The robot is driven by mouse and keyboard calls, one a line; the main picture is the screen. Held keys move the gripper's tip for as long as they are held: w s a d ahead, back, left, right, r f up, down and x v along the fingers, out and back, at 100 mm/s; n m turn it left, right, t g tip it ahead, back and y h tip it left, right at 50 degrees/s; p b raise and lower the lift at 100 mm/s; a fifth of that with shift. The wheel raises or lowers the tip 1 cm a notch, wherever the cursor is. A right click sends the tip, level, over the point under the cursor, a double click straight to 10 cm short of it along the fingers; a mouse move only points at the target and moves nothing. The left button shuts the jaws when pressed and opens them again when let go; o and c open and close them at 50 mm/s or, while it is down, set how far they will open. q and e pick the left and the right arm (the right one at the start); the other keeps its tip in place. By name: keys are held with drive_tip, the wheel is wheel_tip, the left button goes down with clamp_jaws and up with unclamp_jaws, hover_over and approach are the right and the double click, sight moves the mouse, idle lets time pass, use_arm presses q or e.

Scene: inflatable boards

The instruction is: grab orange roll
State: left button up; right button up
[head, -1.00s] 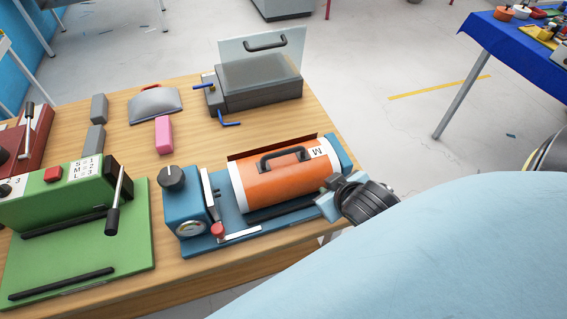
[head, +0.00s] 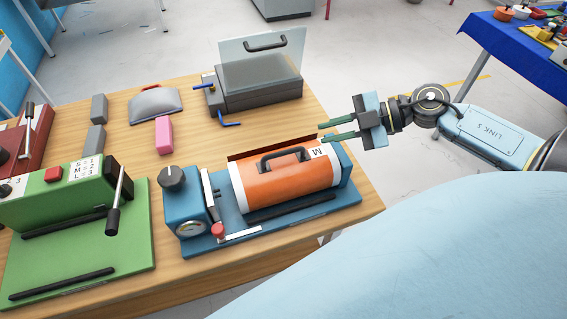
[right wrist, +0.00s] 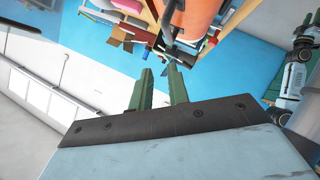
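The orange roll (head: 272,186), with white ends, a dark carry handle and an "M" label, lies in the blue machine (head: 185,210) on the wooden table. An orange surface at the top of the right wrist view (right wrist: 197,18) appears to be the same roll. My right gripper (head: 322,131) is above and to the right of the roll in the head view, pointing left. Its two green fingers are apart with nothing between them; they also show in the right wrist view (right wrist: 160,72). My left gripper is not in view.
A grey box with a raised clear lid (head: 258,82) stands behind the roll. A pink block (head: 163,135) and a grey domed piece (head: 155,103) lie to its left. A green machine (head: 70,205) fills the table's front left. The wooden table's (head: 365,202) right edge is close to the blue machine.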

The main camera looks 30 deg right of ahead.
sight(288, 151)
drive_tip(key=shift+g, duration=0.6)
drive_tip(key=x, duration=0.4)
drive_tip(key=f+x, duration=0.1)
drive_tip(key=x, duration=0.3)
drive_tip(key=shift+s+d+b, duration=0.25)
drive_tip(key=shift+b, duration=0.05)
drive_tip(key=x, duration=0.5)
drive_tip(key=shift+w+d+f, duration=0.1)
drive_tip(key=shift+d+f, duration=0.1)
drive_tip(key=shift+d, duration=0.05)
clamp_jaws()
